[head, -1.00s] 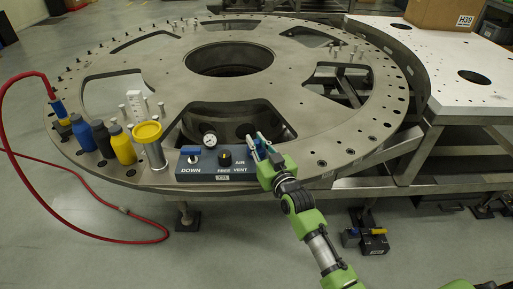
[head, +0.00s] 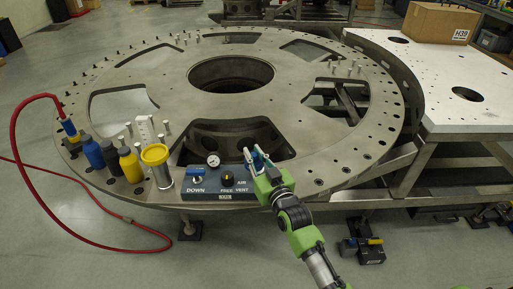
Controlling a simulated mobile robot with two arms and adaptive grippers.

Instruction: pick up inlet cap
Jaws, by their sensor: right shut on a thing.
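My right gripper (head: 256,160) is at the right end of the dark control box (head: 222,190), by the "AIR" label. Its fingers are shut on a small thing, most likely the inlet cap. The fingers hide most of it, and only a bit of blue shows between them. I cannot tell whether it touches the box. The box carries a blue lever (head: 196,173), a black knob (head: 227,182) and a round gauge (head: 213,160). My left gripper is not in view.
The box sits on the front rim of the large round plate (head: 310,150), which has wide cutouts. To its left stand a yellow-topped metal cylinder (head: 156,164), a yellow bottle (head: 130,163) and a blue bottle (head: 93,152). A red hose (head: 31,105) hangs at left.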

